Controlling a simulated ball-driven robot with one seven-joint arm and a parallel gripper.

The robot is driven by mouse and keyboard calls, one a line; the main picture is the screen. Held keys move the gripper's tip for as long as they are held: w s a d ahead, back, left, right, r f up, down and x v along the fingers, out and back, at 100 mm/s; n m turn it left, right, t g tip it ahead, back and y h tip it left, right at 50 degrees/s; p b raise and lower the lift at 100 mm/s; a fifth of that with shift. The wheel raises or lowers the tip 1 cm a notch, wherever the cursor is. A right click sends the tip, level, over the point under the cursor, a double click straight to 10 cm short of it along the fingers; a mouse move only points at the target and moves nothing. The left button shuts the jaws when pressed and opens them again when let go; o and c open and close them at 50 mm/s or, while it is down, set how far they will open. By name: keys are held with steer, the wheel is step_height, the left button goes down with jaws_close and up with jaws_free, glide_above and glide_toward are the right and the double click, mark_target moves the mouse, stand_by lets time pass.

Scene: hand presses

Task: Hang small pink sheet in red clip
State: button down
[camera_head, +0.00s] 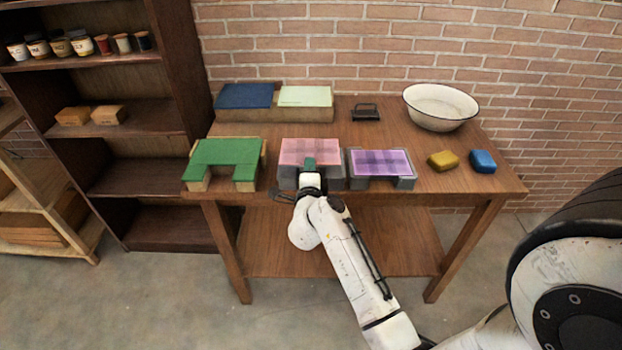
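A pink sheet (309,149) lies flat on a grey block-like press (337,184) at the front middle of the wooden table. My arm reaches up from below to the front edge of this press. My gripper (309,168) is at the sheet's near edge, where a small dark green patch shows. The wrist hides the fingers, so I cannot tell whether they are open, shut or touching the sheet. I see no red clip in this view.
A purple sheet (381,162) lies on a grey press at right, a green-topped press (224,160) at left. Behind are blue (245,95) and pale green (305,96) pads, a black handled object (366,112) and a white basin (440,106). Yellow (443,160) and blue (483,161) blocks sit right.

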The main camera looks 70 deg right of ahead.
steer(key=f+b, duration=0.1)
steer(key=f, duration=0.1)
steer(key=d+f, duration=0.1)
steer(key=shift+d+f+b, duration=0.15)
steer(key=shift+f+b, duration=0.25)
steer(key=shift+f, duration=0.3)
steer(key=shift+w, duration=0.1)
steer(key=shift+f, duration=0.15)
steer(key=c, duration=1.4)
jaws_free()
